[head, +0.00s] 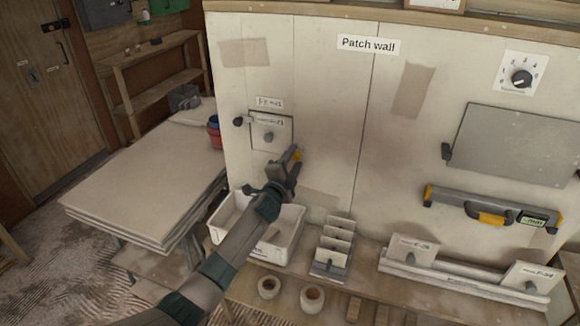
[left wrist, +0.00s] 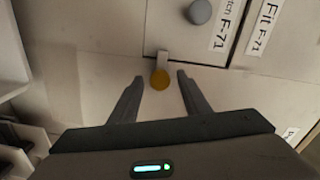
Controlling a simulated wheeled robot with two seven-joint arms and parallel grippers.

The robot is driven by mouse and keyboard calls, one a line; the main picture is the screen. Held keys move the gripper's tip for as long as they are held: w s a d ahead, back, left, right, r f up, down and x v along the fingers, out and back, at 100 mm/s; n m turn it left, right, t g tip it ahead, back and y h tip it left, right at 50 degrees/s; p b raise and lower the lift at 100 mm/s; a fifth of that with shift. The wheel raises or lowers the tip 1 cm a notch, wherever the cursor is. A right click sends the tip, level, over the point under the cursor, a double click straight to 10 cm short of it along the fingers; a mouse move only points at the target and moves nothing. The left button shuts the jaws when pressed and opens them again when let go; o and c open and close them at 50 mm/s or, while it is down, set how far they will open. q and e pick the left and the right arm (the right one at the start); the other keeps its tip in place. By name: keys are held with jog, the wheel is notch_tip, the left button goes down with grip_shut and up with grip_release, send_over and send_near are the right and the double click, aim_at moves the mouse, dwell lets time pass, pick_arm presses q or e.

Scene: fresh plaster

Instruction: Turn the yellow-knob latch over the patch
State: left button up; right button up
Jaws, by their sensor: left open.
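The patch (head: 285,129) is a pale square panel set in the wall, with a grey knob (head: 268,137) in its middle. In the left wrist view the patch (left wrist: 172,30) carries the label F-71. The yellow knob (left wrist: 160,80) sits on a short pale latch bar (left wrist: 162,58) at the patch's edge; I cannot tell how far the bar overlaps it. In the head view the yellow knob (head: 297,156) is partly hidden by my left gripper (head: 291,160). My left gripper (left wrist: 158,82) is open, with a finger on each side of the yellow knob. My right gripper is not in view.
A dark knob (head: 238,121) is at the patch's left edge. Below stand a white bin (head: 290,236), a rack of panels (head: 334,246) and two small pots (head: 312,298). A yellow-ended level (head: 490,210) hangs at right. A stack of boards (head: 140,190) lies at left.

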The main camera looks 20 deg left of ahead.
pick_arm(q)
jog(key=shift+s, duration=0.1)
jog(key=s+b, duration=0.3)
jog(key=s, duration=1.4)
jog(key=shift+a, duration=0.35)
jog(key=shift+s, duration=0.1)
